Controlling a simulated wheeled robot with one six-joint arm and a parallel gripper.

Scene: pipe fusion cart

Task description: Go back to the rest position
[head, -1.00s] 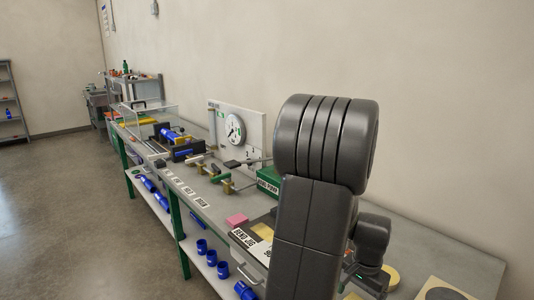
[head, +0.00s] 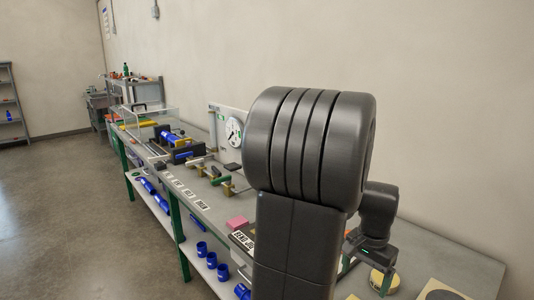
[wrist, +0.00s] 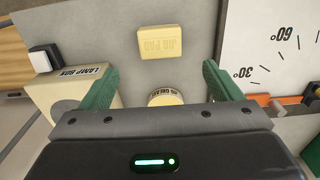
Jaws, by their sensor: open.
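My gripper (wrist: 161,85) is open in the wrist view, its two green fingers spread wide with nothing held between them. It hangs above the grey bench top. A round cream piece (wrist: 165,98) lies below, seen in the gap between the fingers and partly hidden by the gripper body. A cream block marked JIG PAD (wrist: 160,43) lies beyond the fingertips. In the head view my gripper (head: 367,272) is over the near right part of the bench (head: 455,253), small and partly hidden behind my large dark arm.
A cream lamp box (wrist: 70,93) with a black-and-white switch stands left of my gripper, and a white angle board (wrist: 275,45) lies right. In the head view, a gauge panel (head: 217,118), a blue-pipe clamp machine (head: 172,138) and a pink block (head: 237,222) stand along the bench. The wall runs behind.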

